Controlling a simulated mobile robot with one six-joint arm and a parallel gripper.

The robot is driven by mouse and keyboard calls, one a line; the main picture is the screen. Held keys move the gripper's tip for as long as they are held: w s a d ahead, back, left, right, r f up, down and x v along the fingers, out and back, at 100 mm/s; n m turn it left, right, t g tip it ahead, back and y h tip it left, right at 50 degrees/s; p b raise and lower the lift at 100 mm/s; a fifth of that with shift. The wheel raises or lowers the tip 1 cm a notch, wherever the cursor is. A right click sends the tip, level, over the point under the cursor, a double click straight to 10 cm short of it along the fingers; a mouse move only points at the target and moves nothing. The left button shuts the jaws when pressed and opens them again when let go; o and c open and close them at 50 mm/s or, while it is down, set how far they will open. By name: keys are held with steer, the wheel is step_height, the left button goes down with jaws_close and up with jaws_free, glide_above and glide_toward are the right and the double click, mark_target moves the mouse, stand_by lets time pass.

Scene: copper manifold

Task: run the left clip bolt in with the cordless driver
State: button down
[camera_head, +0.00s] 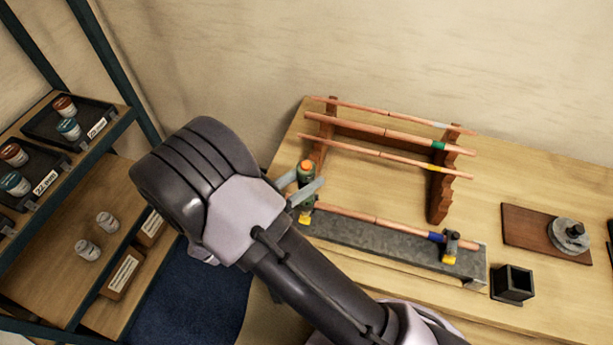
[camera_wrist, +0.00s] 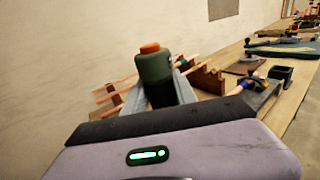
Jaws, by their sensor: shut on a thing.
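My gripper (camera_head: 307,188) is shut on the cordless driver (camera_head: 305,172), a dark green body with an orange top. In the wrist view the driver (camera_wrist: 154,72) stands roughly upright between the fingers. It is above the left end of the grey rail (camera_head: 375,245), at the left clip (camera_head: 305,217), of which a yellow part shows. The driver's tip and the left bolt are hidden or too small to tell. A copper pipe with a blue band (camera_head: 437,237) lies along the rail. The right clip (camera_head: 450,247), dark with yellow, stands at the rail's right end.
Behind the rail, a wooden rack (camera_head: 440,190) holds copper pipes with coloured bands. To the right are a small black open box (camera_head: 513,284) and a brown board (camera_head: 520,228) with a round metal part. A shelf (camera_head: 60,260) with bins and jars stands at the left.

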mark_target(307, 164)
step_height(307, 164, up, 6)
steer(key=p, duration=0.6)
steer(key=shift+r, duration=0.1)
steer(key=shift+f, duration=0.2)
